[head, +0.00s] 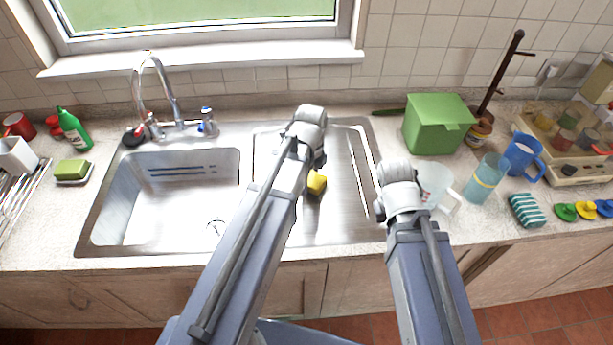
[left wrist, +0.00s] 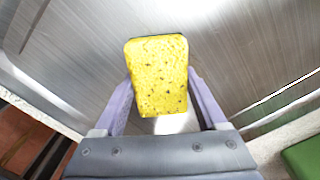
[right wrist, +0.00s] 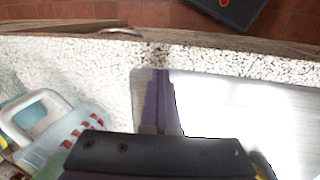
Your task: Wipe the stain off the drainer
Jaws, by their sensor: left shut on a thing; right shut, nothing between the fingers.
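The metal drainer (head: 345,215) is the ribbed surface right of the sink bowl. My left gripper (left wrist: 160,100) is shut on a yellow speckled sponge (left wrist: 158,75), held over the drainer; the sponge also shows in the head view (head: 317,184). I cannot tell whether it touches the metal. I cannot make out a stain; a bright white patch between the left fingers may be glare, and my left arm hides part of the drainer. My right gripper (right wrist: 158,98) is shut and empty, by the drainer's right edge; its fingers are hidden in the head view.
A clear jug (head: 434,182) stands close right of my right wrist. Beyond it are a green box (head: 437,125), a blue tumbler (head: 487,178), a blue mug (head: 523,155) and a striped sponge (head: 527,210). The sink bowl (head: 180,200) is empty; the tap (head: 160,95) stands behind it.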

